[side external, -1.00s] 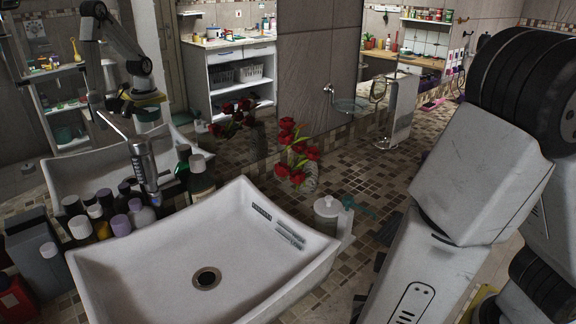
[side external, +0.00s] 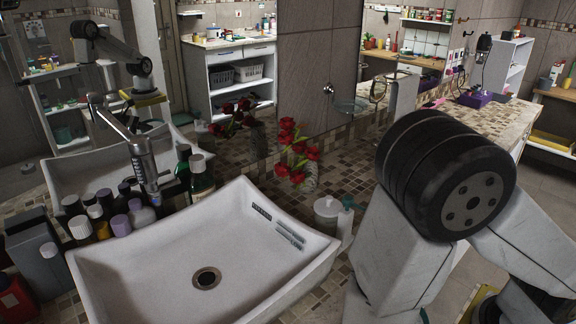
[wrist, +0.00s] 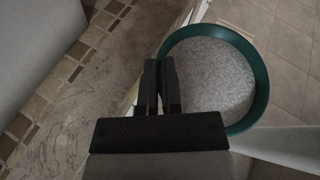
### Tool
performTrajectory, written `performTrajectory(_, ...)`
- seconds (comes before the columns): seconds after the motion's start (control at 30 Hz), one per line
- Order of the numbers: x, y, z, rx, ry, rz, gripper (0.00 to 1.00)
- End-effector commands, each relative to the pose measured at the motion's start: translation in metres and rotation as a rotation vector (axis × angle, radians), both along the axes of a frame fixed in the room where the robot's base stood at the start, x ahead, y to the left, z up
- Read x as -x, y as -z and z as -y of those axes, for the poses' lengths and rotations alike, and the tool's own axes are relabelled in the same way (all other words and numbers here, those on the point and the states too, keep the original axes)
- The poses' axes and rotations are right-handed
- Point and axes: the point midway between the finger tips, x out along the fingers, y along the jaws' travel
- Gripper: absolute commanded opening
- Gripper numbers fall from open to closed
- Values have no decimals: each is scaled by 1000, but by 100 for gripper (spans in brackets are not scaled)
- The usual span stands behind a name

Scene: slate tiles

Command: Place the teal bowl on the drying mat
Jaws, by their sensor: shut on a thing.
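The teal bowl (wrist: 261,78) shows in the wrist view, with a teal rim and a speckled grey inside. My gripper (wrist: 160,68) is shut on the left side of its rim, and its dark fingers hide that part. The bowl is over the floor tiles, just past the counter edge. In the side view my gripper and the bowl are hidden or out of frame. I cannot clearly make out the drying mat. A mottled grey-brown patch (wrist: 72,100) lies left of the fingers between mosaic tiles, but I cannot tell whether it is the mat.
A white sink (side external: 150,250) with a metal tap (side external: 142,160) fills the front left. Several bottles (side external: 112,208) crowd beside it. A vase of red flowers (side external: 293,150), a white dispenser (side external: 328,212) and a purple box (side external: 480,98) stand on the mosaic counter. A mirror runs behind.

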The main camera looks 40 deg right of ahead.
Motion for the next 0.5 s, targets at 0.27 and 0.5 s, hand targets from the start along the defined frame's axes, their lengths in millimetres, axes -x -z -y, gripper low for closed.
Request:
performTrajectory(0.27, -14, -1, 29, 3, 6, -1, 0)
performTrajectory(0.5, -27, -1, 55, 2, 5, -1, 0)
